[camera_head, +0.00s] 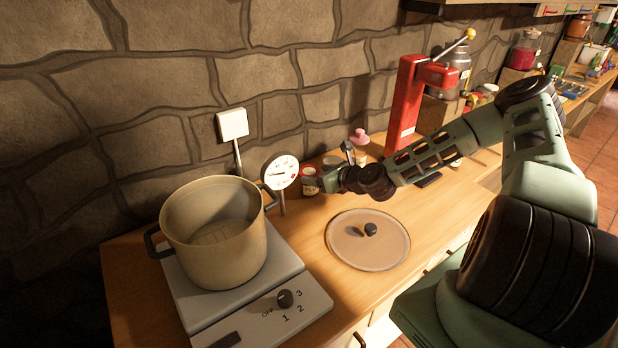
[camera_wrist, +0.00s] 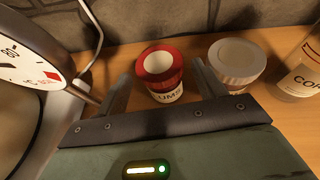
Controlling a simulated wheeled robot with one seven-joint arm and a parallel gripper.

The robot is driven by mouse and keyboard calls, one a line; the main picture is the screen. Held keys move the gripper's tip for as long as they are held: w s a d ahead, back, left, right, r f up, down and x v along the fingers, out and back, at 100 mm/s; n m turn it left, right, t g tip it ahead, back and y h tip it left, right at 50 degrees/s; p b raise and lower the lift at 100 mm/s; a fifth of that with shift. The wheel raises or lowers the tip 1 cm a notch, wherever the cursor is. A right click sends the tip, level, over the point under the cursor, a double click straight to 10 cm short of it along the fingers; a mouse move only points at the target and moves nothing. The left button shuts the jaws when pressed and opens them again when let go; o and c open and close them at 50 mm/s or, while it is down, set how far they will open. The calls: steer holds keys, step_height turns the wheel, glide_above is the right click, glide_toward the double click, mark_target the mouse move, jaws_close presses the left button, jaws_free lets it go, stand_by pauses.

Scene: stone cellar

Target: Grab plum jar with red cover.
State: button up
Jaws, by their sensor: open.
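The plum jar (camera_wrist: 162,75) has a red cover with a pale round centre and a white label reading "UMS". It stands upright on the wooden counter and also shows in the head view (camera_head: 309,186), partly hidden by my gripper. My gripper (camera_wrist: 163,84) is open, its two fingers reaching toward the jar, one at the left and one at the right. I cannot tell whether either finger touches it. In the head view my gripper (camera_head: 326,178) is low over the counter, just right of the jar.
A jar with a whitish cover (camera_wrist: 236,62) stands close right of the right finger. A corked-label bottle (camera_wrist: 301,75) is further right. A dial thermometer (camera_head: 281,173) stands close left, beside a pot (camera_head: 213,240) on a hotplate. A glass lid (camera_head: 368,252) lies in front.

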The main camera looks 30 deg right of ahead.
mark_target(305, 172)
steer(key=p+x, duration=0.2)
steer(key=x, duration=0.3)
steer(key=shift+w+a+p, duration=0.1)
steer(key=shift+w+p, duration=0.05)
steer(key=shift+p, duration=0.15)
steer(key=shift+w+f, duration=0.35)
steer(key=shift+w, duration=0.15)
steer(key=c, duration=0.9)
steer(key=shift+r, duration=0.1)
